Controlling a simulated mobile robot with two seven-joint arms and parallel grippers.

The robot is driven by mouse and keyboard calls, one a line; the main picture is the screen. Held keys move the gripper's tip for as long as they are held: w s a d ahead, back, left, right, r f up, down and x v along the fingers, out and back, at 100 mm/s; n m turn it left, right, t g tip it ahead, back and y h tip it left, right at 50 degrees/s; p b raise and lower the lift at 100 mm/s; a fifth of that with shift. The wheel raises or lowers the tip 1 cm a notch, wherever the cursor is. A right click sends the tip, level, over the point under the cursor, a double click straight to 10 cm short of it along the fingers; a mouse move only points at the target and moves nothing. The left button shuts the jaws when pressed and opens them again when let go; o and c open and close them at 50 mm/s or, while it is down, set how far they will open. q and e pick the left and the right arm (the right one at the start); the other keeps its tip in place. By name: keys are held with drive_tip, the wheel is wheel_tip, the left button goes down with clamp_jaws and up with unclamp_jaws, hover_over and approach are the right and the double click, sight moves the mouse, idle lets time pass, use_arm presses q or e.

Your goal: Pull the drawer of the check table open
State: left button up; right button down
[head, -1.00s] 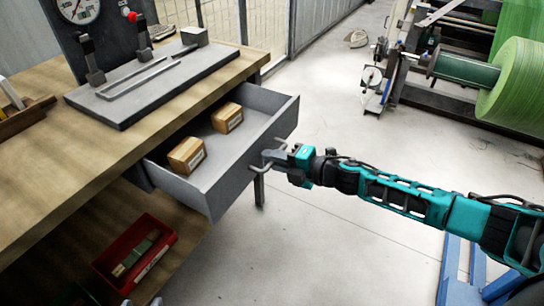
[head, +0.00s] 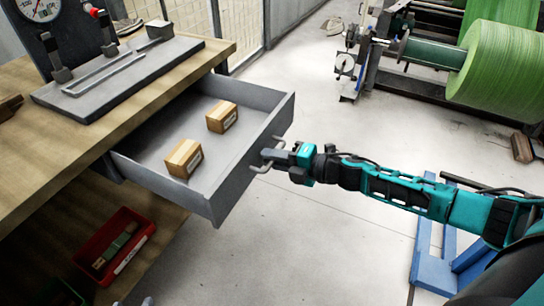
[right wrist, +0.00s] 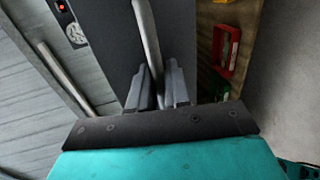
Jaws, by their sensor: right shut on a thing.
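The check table (head: 40,180) has a wooden top at the left in the head view. Its grey drawer (head: 238,178) stands pulled out to the right, with two small wooden blocks (head: 183,158) (head: 222,117) inside. My right gripper (head: 270,156) is shut on the bar handle (head: 260,168) at the drawer's front. In the right wrist view the handle (right wrist: 147,40) runs between the fingers (right wrist: 160,92). My left gripper is not in view.
A gauge stand with a grey base plate (head: 120,75) sits on the tabletop. A red bin (head: 112,245) is on the lower shelf. A machine with green rolls (head: 490,70) stands at the back right. The floor beyond the drawer is clear.

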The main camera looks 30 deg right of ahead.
drive_tip(key=c, duration=1.3)
unclamp_jaws()
use_arm(q)
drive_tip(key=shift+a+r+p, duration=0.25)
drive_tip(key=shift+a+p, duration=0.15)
drive_tip(key=shift+p, duration=0.35)
use_arm(e)
drive_tip(key=v, duration=1.3)
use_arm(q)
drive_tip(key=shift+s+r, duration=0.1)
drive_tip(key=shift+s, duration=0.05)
use_arm(e)
drive_tip(key=shift+a, duration=0.15)
